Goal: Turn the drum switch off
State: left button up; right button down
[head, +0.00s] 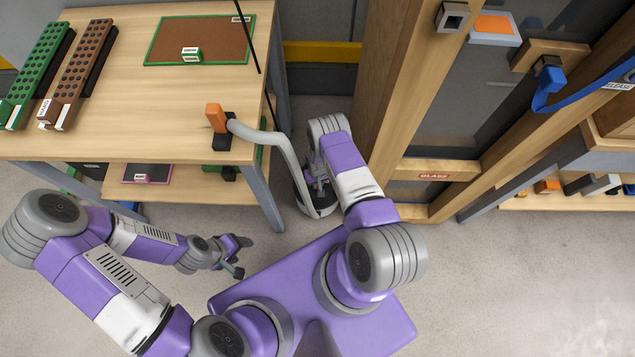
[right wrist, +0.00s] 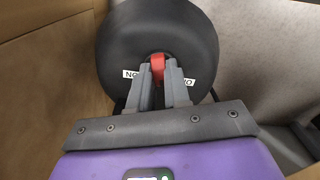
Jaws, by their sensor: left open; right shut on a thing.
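The drum switch shows in the right wrist view as a dark round drum face (right wrist: 190,35) with a red lever (right wrist: 157,62) at its middle. White labels sit on either side of the lever; my fingers partly cover their text. My right gripper (right wrist: 158,75) is shut on the red lever, its two grey fingers flanking it. In the head view, my right gripper (head: 319,182) reaches down at a round grey and dark body (head: 304,200) between the bench and the wooden frame, mostly hidden by my arm. My left gripper (head: 240,257) is open and empty above the floor.
A wooden workbench (head: 130,110) with hole-studded racks (head: 85,65) and a brown mat (head: 200,40) stands at left. A bent grey pipe (head: 270,140) runs from an orange-topped black holder (head: 222,130). A wooden frame labelled GLASS (head: 432,176) and a shelf stand at right.

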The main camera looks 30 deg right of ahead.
jog(key=n, duration=0.5)
dwell(0.8)
jog(key=c, duration=1.1)
grip_release()
notch_tip(320, 180, up, 8)
jog(key=p, duration=0.3)
jog(key=shift+f, duration=0.2)
